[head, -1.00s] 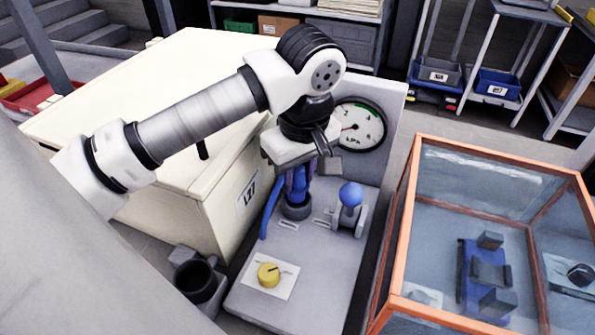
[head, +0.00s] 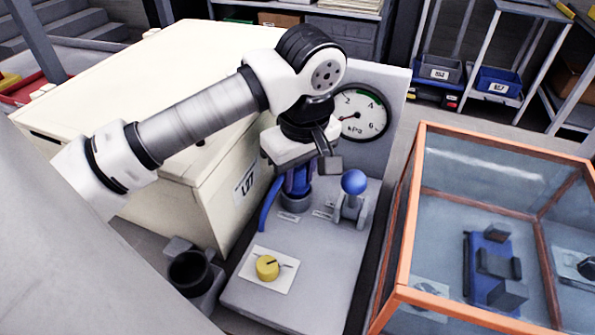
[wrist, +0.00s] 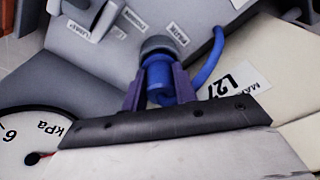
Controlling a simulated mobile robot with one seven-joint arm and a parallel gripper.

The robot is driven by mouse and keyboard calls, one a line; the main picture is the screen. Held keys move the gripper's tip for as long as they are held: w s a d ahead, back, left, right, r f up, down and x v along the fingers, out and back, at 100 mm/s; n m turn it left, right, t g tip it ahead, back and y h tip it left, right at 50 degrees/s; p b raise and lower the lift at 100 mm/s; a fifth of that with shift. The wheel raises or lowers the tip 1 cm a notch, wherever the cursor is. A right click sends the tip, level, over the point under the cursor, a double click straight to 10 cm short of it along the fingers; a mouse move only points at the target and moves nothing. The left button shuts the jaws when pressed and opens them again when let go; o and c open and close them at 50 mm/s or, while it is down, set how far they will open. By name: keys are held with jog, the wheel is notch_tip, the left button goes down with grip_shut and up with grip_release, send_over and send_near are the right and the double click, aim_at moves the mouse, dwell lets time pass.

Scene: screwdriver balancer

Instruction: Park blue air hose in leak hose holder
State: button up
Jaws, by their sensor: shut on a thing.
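My gripper (wrist: 159,84) is shut on the blue end of the air hose (wrist: 158,82), between its two purple fingers. The blue hose (head: 268,207) curves down on the left side of the gripper in the head view. The held end is at a grey round port (wrist: 163,46) on the grey panel; I cannot tell whether it is seated or just clear. In the head view my gripper (head: 298,180) is partly hidden by the wrist. A dark round cup (head: 190,272) stands beside the panel at lower left and may be the hose holder; no label on it is readable.
The panel also carries a blue-balled lever (head: 354,182), a yellow knob (head: 266,267) and a kPa gauge (head: 362,113). A cream cabinet (head: 195,172) marked L27 stands close on the left. An orange-framed glass case (head: 408,240) stands on the right.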

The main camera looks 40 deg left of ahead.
aim_at(303, 197)
jog(key=shift+f, duration=0.3)
jog(key=o, duration=1.2)
jog(key=shift+c, duration=0.2)
notch_tip(303, 197, up, 14)
jog(key=d, duration=0.1)
jog(key=shift+s+d, duration=0.25)
jog(key=shift+d, duration=0.05)
jog(key=shift+s+f, duration=0.1)
jog(key=shift+f, duration=0.05)
